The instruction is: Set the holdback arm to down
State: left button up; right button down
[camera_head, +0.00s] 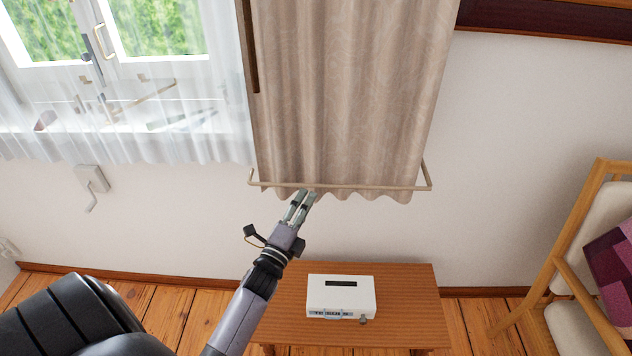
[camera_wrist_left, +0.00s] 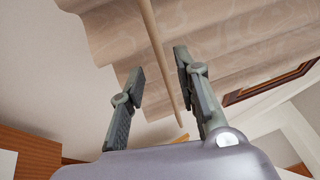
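The holdback arm (camera_head: 360,187) is a thin beige bar with bent ends. It runs level across the front of the beige curtain (camera_head: 345,90), close to its lower hem. My left gripper (camera_head: 307,194) is at the bar, left of its middle, reaching up from below. In the left wrist view the two fingers (camera_wrist_left: 160,62) are spread apart, and the bar (camera_wrist_left: 163,60) passes through the gap between them. I see no finger closed on it; whether it lies fully within the fingers' depth is unclear. My right gripper is out of view.
A wooden table (camera_head: 410,315) with a white box (camera_head: 341,296) stands below the curtain. A window with a sheer curtain (camera_head: 150,120) is at the left, and a wooden chair (camera_head: 575,250) at the right. The wall between curtain and chair is clear.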

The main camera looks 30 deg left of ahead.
aim_at(316, 186)
pick_arm(q)
jog(key=p+x, duration=0.1)
jog(key=x, duration=0.5)
jog(key=shift+w+a, duration=0.1)
jog(key=shift+w, duration=0.2)
grip_shut()
dwell(0.6)
